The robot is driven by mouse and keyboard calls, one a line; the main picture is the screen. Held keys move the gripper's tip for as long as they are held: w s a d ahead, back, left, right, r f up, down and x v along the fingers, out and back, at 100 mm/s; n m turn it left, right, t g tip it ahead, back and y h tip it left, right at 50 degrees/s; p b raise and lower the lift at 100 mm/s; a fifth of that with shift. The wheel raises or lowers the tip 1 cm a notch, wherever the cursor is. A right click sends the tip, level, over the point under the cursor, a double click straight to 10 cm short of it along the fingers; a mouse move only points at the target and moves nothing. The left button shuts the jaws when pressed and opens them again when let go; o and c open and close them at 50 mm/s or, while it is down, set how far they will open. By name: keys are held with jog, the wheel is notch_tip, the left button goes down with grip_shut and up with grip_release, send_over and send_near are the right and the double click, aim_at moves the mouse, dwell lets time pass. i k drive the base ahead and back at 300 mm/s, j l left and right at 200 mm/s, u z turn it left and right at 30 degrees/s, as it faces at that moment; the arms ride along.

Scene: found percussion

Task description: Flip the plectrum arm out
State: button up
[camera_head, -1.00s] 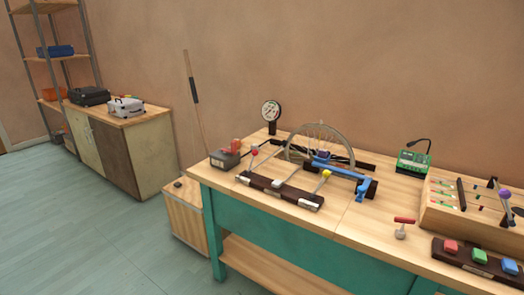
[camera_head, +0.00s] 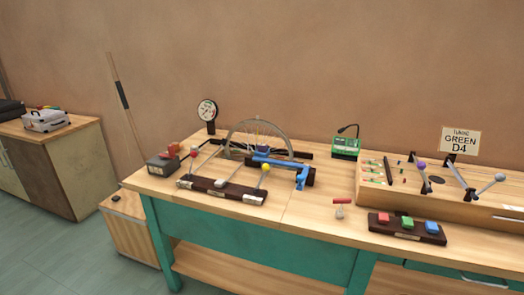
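A spoked wheel (camera_head: 256,137) stands upright, partly behind other parts, on the wooden workbench (camera_head: 312,205). A blue arm-like bar (camera_head: 278,162) lies across the front of the wheel, with a bent blue end at its right. It may be the plectrum arm, but I cannot tell for sure. Whether it touches the spokes is too small to make out. In front is a dark base (camera_head: 222,190) with levers topped by a red, a white and a yellow knob (camera_head: 265,167). My gripper is not in view.
A round gauge (camera_head: 207,110), a grey box with red parts (camera_head: 165,163) and a green device (camera_head: 345,147) stand around the wheel.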

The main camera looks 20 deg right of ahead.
aim_at(260, 156)
jog(key=i+l+u, duration=0.15)
jog(key=i, duration=0.3)
jog(key=i+l+u, duration=0.15)
jog(key=i+l, duration=0.25)
